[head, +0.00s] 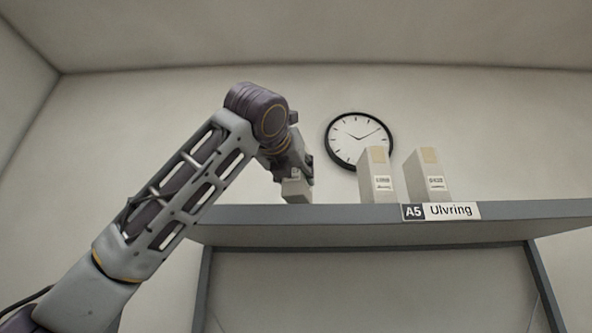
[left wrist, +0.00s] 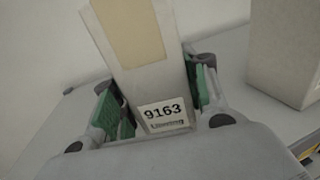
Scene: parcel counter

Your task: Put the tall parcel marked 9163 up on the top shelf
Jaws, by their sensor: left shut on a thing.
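The tall parcel marked 9163 (left wrist: 135,50) is pale with a tan strip along it and a white label. It stands between the green pads of my left gripper (left wrist: 162,98), which is shut on it. In the head view my left gripper (head: 292,172) is over the left part of the top shelf (head: 330,213). Only a small part of the held parcel (head: 297,190) shows there, just above the shelf's front edge. I cannot tell whether its base touches the shelf. My right gripper is not in view.
Two similar tall parcels stand upright on the shelf to the right, one nearer (head: 377,173) and one farther right (head: 428,174). One parcel also shows in the left wrist view (left wrist: 285,50). A sign "A5 Ulvring" (head: 441,211) is on the shelf edge. A clock (head: 357,126) hangs behind.

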